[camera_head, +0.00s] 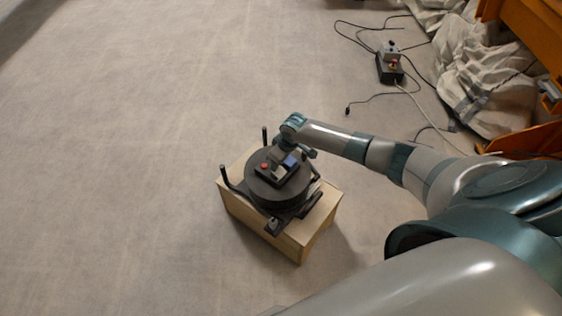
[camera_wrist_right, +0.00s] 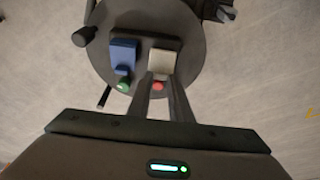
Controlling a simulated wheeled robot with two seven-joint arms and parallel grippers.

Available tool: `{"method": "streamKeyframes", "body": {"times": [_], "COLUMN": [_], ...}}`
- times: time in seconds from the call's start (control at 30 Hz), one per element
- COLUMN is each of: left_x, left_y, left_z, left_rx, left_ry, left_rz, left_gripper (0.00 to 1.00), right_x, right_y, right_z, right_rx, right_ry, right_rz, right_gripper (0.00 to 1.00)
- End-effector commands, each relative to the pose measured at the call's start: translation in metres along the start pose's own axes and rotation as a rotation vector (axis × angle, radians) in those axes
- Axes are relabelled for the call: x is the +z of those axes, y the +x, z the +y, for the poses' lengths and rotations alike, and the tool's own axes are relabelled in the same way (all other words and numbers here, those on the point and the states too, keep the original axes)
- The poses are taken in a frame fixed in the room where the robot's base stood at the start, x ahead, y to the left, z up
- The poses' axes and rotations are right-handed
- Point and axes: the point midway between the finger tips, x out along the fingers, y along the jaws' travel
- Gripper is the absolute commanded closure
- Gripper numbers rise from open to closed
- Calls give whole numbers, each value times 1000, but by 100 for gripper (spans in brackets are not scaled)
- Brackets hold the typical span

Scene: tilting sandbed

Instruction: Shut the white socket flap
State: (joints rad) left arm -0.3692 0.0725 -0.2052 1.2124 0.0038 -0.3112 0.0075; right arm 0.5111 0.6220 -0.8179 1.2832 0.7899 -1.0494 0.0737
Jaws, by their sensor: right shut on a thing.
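A black round device (camera_head: 268,190) stands on a wooden box and carries a small dark panel. In the right wrist view, the white socket flap (camera_wrist_right: 160,62) is a pale square, right of a blue flap (camera_wrist_right: 123,54). A red button (camera_wrist_right: 158,86) sits below the white flap and a green button (camera_wrist_right: 123,86) below the blue one. My right gripper (camera_wrist_right: 160,77) has both fingertips at the near edge of the white flap and is shut on it. The fingers hide part of that edge, and the flap's exact tilt is unclear. My left gripper is out of view.
The wooden box (camera_head: 309,232) stands on open floor, clear to the left. Black posts and bars stick out around the device. A small electrical box (camera_head: 389,72) with cables lies at the upper right, beside crumpled sheeting (camera_head: 487,86) and orange framework (camera_head: 530,30).

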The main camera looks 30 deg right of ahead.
Motion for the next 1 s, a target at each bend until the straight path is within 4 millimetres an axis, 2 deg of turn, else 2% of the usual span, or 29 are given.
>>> {"method": "streamKeyframes", "body": {"times": [0.03, 0.3, 0.73, 1.0], "left_x": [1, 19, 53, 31], "left_y": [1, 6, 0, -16], "left_z": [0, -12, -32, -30], "left_rx": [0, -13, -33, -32], "left_ry": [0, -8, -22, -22], "left_rz": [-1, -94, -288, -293], "left_gripper": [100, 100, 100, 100], "right_x": [-8, -14, -19, -21], "right_y": [2, 16, 26, 29], "right_z": [-1, -1, -1, -1], "right_rx": [-1, -1, -1, -1], "right_ry": [3, 1, 1, 1], "right_rz": [-39, -249, -436, -499], "right_gripper": [100, 100, 100, 100]}}
